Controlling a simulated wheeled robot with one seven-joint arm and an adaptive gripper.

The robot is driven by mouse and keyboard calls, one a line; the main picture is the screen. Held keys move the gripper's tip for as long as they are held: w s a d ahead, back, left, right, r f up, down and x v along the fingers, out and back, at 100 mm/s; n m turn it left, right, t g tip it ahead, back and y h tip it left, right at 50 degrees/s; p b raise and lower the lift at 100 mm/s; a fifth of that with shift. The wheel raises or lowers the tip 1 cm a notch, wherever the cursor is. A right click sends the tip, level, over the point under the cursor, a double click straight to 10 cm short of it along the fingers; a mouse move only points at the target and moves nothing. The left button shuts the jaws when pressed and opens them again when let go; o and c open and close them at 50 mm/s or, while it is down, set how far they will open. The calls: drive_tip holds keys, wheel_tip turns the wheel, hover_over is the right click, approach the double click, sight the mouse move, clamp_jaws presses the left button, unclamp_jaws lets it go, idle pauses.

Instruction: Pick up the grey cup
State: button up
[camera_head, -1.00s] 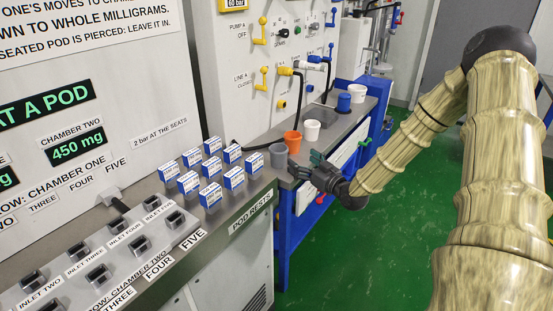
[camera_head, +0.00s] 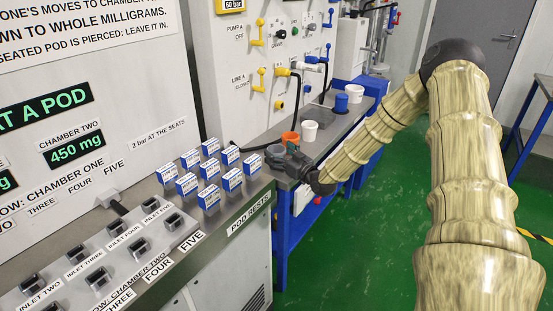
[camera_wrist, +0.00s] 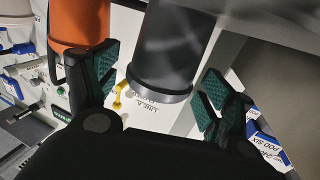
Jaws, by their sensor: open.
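The grey cup (camera_head: 274,150) stands at the near end of the back bench, mostly hidden behind my gripper (camera_head: 284,160) in the head view. In the wrist view the dark grey cup (camera_wrist: 168,50) lies between the two green-padded fingers of my gripper (camera_wrist: 162,82). The fingers are spread apart, with a visible gap on each side of the cup. No contact shows. The orange cup (camera_head: 291,137) stands just behind it; in the wrist view it (camera_wrist: 78,25) is beside and partly behind the left finger.
A white cup (camera_head: 309,131) and a blue cup (camera_head: 341,103) stand farther along the bench. Several blue-and-white pod boxes (camera_head: 209,194) sit on the counter left of my gripper. A panel with yellow valves and a black hose (camera_head: 293,95) rises behind. Green floor is clear at right.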

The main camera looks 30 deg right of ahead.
drive_tip(key=shift+w, duration=0.25)
drive_tip(key=shift+c, duration=0.2)
drive_tip(key=c, duration=1.1)
drive_tip(key=shift+o, duration=0.2)
